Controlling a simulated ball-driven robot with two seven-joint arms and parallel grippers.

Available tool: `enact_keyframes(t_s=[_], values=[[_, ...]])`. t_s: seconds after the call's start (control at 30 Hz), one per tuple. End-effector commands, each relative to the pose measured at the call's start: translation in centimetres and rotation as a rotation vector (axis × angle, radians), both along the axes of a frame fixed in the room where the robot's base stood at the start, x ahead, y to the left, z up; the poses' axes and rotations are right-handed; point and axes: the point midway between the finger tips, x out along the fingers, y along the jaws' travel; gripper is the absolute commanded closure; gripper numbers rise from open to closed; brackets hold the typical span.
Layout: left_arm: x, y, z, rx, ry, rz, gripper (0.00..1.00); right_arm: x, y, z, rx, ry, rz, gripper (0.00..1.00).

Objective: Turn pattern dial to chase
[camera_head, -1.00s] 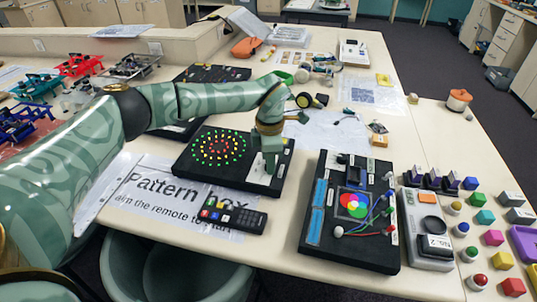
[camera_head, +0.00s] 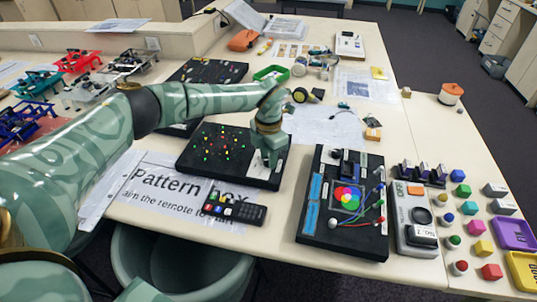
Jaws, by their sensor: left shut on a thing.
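The pattern box (camera_head: 196,163) is a black slab on the table, with scattered red, green and yellow lights lit on its face. A pale panel (camera_head: 262,173) is at its right end. My left gripper (camera_head: 270,158) points down over this panel and is shut on the pattern dial. The gripper's fingers hide the dial, so I cannot read its setting. My right gripper is out of view.
A printed "Pattern box" sheet (camera_head: 150,187) and a black remote (camera_head: 234,208) lie in front of the box. A black board with a coloured disc (camera_head: 322,230) stands to the right. More black boards (camera_head: 208,70) lie behind.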

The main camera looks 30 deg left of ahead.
Motion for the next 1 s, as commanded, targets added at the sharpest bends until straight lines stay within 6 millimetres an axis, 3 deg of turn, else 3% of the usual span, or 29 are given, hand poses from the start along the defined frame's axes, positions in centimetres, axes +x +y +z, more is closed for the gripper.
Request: enact_keyframes(t_s=[0.27, 0.3, 0.37, 0.73, 0.87, 1.0], values=[[0.1, 0.0, 0.1, 0.000, -0.002, 0.001, 0.96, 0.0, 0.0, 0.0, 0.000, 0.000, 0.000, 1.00], [0.1, 0.0, 0.1, 0.000, -0.002, 0.000, 0.65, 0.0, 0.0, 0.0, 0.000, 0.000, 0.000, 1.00], [0.1, 0.0, 0.1, 0.000, -0.001, 0.000, 0.51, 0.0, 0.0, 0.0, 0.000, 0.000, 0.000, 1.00], [0.1, 0.0, 0.8, -0.001, -0.003, -0.001, 0.51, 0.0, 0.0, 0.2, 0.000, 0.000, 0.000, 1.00], [0.1, 0.0, 3.2, -0.001, -0.005, -0.001, 0.51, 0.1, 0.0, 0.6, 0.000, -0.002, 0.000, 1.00], [0.1, 0.0, 7.0, 0.000, -0.006, 0.000, 0.51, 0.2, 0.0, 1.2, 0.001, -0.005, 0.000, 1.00]])
